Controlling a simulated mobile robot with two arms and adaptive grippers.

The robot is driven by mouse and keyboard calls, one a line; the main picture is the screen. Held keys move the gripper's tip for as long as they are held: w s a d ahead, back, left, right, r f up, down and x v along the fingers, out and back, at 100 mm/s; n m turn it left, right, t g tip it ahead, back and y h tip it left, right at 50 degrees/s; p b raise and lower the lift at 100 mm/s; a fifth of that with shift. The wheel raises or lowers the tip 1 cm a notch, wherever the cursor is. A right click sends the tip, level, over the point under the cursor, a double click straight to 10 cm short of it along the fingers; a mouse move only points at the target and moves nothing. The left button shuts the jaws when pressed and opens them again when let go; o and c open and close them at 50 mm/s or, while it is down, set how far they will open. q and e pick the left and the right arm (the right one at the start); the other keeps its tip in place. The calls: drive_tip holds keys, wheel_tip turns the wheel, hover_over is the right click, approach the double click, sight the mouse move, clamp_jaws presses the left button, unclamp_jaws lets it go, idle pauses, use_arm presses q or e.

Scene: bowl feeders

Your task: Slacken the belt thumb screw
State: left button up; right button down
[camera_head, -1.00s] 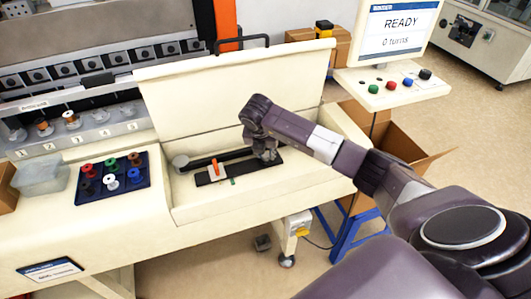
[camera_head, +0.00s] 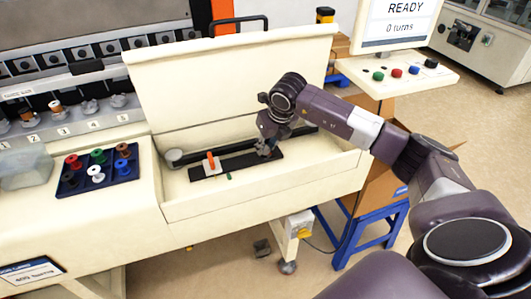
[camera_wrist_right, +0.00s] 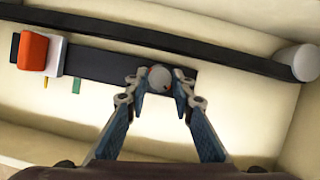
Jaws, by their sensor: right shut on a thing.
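The belt thumb screw (camera_wrist_right: 159,77), a small grey round knob with a reddish mark, sits at one end of a dark plate (camera_wrist_right: 100,66). In the right wrist view my right gripper (camera_wrist_right: 158,86) has its two fingers closed on either side of the knob. In the head view my right gripper (camera_head: 266,149) is low over the right end of the dark plate (camera_head: 238,163), inside the open bay, and hides the knob. A black belt (camera_wrist_right: 150,36) runs beside the plate to a pale roller (camera_wrist_right: 298,62). My left gripper is not in view.
An orange lever (camera_head: 210,160) on a white block stands on the plate's other end. A raised cream lid (camera_head: 230,75) stands behind the bay. A spool tray (camera_head: 68,186) lies to the left. A screen (camera_head: 393,22) reads READY, 0 turns.

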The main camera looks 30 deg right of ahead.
drive_tip(key=n+b, duration=0.1)
drive_tip(key=n+y+b, duration=0.1)
drive_tip(key=n, duration=0.1)
drive_tip(key=shift+w+d+n+y, duration=0.1)
drive_tip(key=shift+d+n+y, duration=0.1)
drive_tip(key=shift+n+y, duration=0.1)
drive_tip(key=shift+d+r+n+g+y+b, duration=0.1)
drive_tip(key=shift+n+g+y+b, duration=0.4)
drive_tip(key=shift+n, duration=1.5)
drive_tip(key=shift+n+y, duration=0.3)
drive_tip(key=shift+w, duration=0.1)
drive_tip(key=c, duration=1.7)
unclamp_jaws()
drive_tip(key=shift+o, duration=0.2)
drive_tip(key=shift+r, duration=0.1)
drive_tip(key=v, duration=1.2)
drive_tip(key=shift+s, duration=0.2)
